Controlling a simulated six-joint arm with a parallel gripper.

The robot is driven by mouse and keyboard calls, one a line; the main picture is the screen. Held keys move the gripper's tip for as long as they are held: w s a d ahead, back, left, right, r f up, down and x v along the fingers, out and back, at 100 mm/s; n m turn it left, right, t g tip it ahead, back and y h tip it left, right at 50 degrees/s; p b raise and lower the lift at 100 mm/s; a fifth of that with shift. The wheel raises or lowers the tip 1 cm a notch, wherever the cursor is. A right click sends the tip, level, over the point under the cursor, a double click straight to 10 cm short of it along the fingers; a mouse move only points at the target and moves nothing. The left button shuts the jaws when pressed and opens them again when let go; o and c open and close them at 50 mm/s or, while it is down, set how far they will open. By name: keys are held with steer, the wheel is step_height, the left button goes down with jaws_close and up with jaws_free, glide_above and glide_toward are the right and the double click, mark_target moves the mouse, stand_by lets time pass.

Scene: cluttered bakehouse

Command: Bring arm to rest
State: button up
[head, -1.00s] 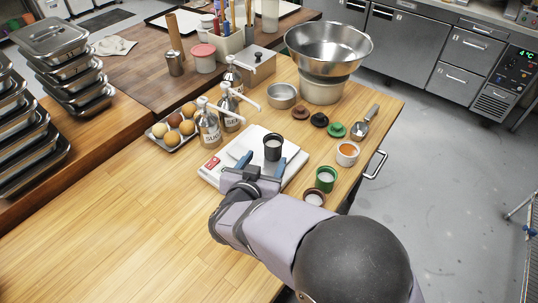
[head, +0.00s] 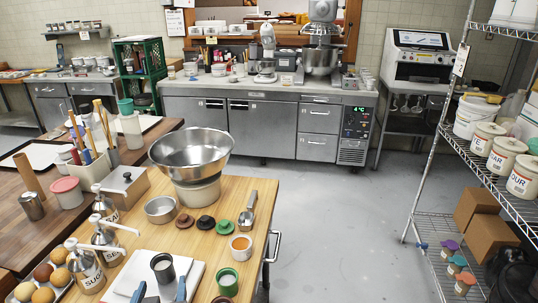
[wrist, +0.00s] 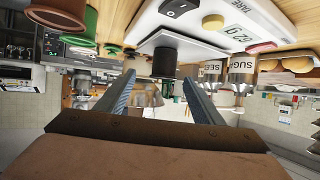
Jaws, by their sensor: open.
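My gripper (head: 160,290) shows only as two blue fingertips at the bottom edge of the head view. It is open, and nothing is held between its fingers in the wrist view (wrist: 160,98). A black cup (head: 163,267) stands upright on the white scale (head: 192,259), just beyond the fingertips. In the wrist view, which looks upside down, the cup (wrist: 166,62) hangs under the scale (wrist: 212,38), apart from the fingers. The rest of my arm is out of the head view.
A green cup (head: 228,282) and a white cup with orange contents (head: 241,246) stand right of the scale. A steel bowl (head: 190,155) stands behind. Open floor and a wire shelf (head: 432,200) lie right.

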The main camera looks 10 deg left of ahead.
steer(key=w+d+f+g+p, duration=0.15)
steer(key=w+d, duration=0.25)
steer(key=d, duration=0.5)
steer(key=w+d+f+g, duration=0.1)
steer(key=w+d+g, duration=0.3)
steer(key=d, duration=0.5)
steer(key=s+d+f+m+g+h, duration=0.1)
steer(key=s+d+g, duration=0.1)
steer(key=s+d, duration=0.3)
steer(key=s+d+f+m+g+h, duration=0.1)
steer(key=s+d, duration=0.4)
steer(key=d, duration=0.9)
steer(key=s+d+f+m+g+h, duration=0.1)
steer(key=s+d+m+g+h, duration=0.1)
steer(key=s+d, duration=0.3)
steer(key=d+g+h, duration=0.1)
steer(key=d, duration=0.3)
steer(key=shift+s+d+f+p, duration=0.15)
steer(key=shift+d+f+p, duration=0.05)
steer(key=shift+p, duration=0.1)
steer(key=shift+o, duration=0.6)
steer(key=shift+g, duration=0.25)
